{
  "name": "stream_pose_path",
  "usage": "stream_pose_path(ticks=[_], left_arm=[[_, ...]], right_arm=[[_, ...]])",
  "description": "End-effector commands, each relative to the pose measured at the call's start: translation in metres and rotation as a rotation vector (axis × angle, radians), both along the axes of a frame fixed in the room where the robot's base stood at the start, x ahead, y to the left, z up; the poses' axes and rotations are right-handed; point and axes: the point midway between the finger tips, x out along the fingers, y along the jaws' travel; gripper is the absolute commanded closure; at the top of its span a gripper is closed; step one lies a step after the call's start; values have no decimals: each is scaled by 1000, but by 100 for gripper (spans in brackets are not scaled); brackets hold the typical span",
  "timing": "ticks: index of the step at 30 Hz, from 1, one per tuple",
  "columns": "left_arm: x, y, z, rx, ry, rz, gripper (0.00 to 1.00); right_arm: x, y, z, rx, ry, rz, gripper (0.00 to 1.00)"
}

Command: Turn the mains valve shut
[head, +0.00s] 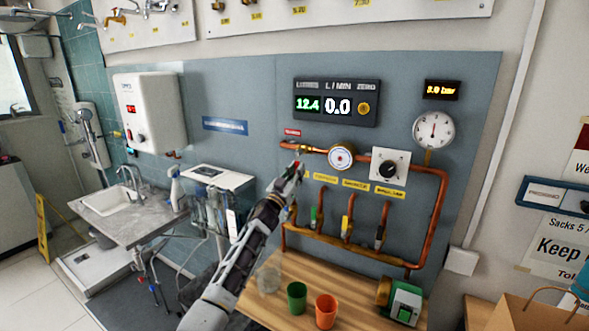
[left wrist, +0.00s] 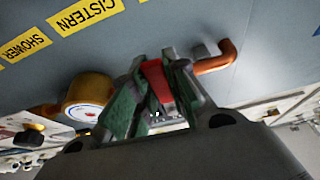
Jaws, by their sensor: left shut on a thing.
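The mains valve (head: 299,150) sits at the left end of the copper pipe on the blue-grey panel, under a small red label (head: 292,132). My left gripper (head: 298,166) is at the valve from below. In the left wrist view my left gripper (left wrist: 155,95) has its green-padded fingers shut on the red valve handle (left wrist: 156,78). The fingers hide part of the handle and the valve body, so its exact angle is hard to tell. The display (head: 337,102) reads 12.4 litres and 0.0 L/min. My right gripper is not in view.
A round meter (head: 342,156), a black knob (head: 388,169) and a pressure gauge (head: 433,129) lie along the pipe. Several branch valves hang below. A wooden bench (head: 262,306) holds a green cup (head: 297,297), an orange cup (head: 326,311) and a green-and-white device (head: 405,302).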

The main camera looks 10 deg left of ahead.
Motion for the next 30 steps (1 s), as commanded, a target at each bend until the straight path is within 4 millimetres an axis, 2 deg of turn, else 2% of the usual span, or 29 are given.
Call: stream_pose_path(ticks=[18,19,23,24,30], left_arm=[[-1,-3,-2,-47,22,-1,100],[-1,-3,-2,-47,22,-1,81],[-1,-3,-1,-45,21,0,65],[-1,-3,-1,-46,20,0,62],[-1,-2,-1,-44,19,1,62]], right_arm=[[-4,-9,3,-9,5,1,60],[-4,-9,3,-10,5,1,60],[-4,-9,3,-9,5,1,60],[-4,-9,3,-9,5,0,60],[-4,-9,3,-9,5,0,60]])
